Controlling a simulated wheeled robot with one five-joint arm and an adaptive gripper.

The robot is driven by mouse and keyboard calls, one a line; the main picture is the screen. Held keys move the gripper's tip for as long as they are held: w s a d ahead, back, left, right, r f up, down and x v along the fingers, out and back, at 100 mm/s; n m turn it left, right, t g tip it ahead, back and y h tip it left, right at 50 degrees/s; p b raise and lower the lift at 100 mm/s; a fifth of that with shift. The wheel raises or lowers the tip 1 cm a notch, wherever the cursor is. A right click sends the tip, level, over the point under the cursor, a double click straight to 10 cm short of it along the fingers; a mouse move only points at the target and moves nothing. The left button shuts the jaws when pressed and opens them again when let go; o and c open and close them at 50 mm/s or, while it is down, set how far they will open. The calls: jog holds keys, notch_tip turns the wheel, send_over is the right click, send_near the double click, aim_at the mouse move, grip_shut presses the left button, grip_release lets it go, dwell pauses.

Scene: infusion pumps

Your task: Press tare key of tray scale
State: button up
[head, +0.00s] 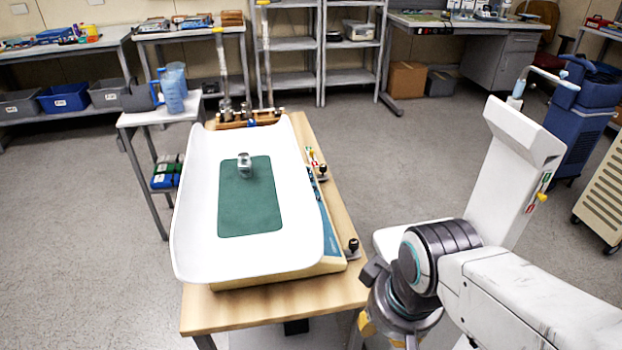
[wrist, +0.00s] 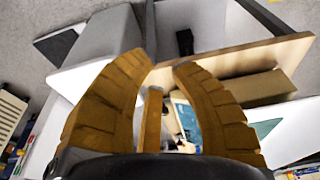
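The tray scale has a broad white tray (head: 200,215) with a green mat (head: 250,210) and a small metal weight (head: 244,165) on it. A blue panel (head: 328,228) runs along the scale's right side, mostly hidden under the tray rim; I cannot make out the tare key. My gripper (wrist: 164,66) shows two yellow-brown fingers, apart and with nothing held between them. A piece of the blue panel (wrist: 184,113) shows between the fingers in the wrist view. In the head view my gripper is low right, beside the table's right edge, mostly hidden by my wrist.
The scale stands on a wooden table (head: 270,312). Dark knobs (head: 352,247) stick out at its right side. A small side table with a blue jug (head: 173,90) stands behind left. A blue cart (head: 580,115) is at the far right. The floor beyond the table is clear.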

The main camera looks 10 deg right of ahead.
grip_shut()
dwell(1.2)
